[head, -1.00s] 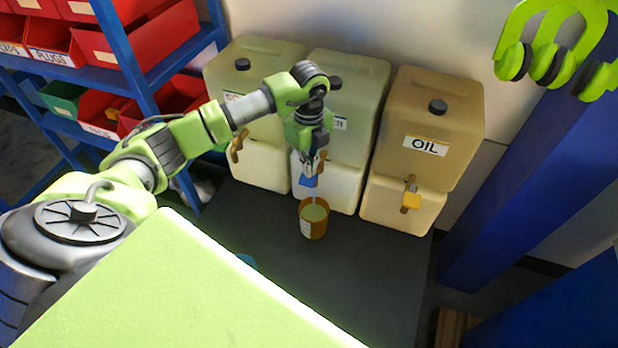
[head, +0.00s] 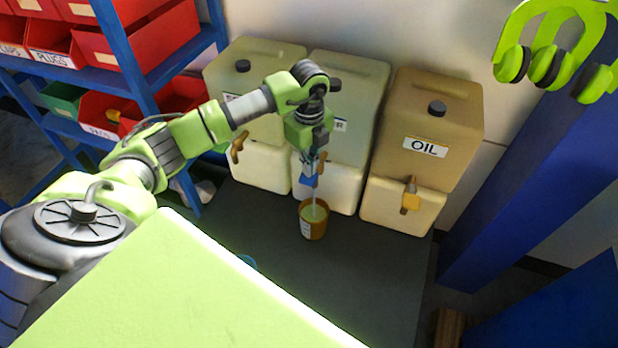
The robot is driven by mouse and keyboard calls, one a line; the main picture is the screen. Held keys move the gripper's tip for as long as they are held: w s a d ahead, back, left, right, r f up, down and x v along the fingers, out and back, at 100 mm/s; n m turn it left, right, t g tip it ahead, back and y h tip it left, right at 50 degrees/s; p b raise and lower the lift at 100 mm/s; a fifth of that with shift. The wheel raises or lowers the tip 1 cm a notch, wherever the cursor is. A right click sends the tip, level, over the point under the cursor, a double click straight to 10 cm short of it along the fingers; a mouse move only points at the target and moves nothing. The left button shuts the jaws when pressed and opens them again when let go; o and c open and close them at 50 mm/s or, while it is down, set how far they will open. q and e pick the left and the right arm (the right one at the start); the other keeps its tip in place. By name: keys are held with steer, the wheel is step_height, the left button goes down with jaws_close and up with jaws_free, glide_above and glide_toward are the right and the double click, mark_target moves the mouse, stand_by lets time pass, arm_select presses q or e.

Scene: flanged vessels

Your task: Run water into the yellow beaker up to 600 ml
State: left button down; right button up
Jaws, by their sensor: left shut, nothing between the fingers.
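Pale liquid shows inside, but the scale marks are too small to read. The middle container (head: 352,105) has its label mostly hidden behind my left arm; only a final "R" shows. My left gripper (head: 315,160) is shut and empty, at the tap's brown handle; whether it touches is unclear. My right gripper is not in view.
A blue rack with red bins (head: 150,45) is at the left. The dark surface in front of the beaker is mostly clear.

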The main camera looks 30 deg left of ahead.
arm_select(q)
step_height(320, 180, up, 7)
steer(key=p, duration=0.4)
steer(key=shift+r+p, duration=0.2)
steer(key=shift+p, duration=0.15)
steer(key=shift+s+f, duration=0.1)
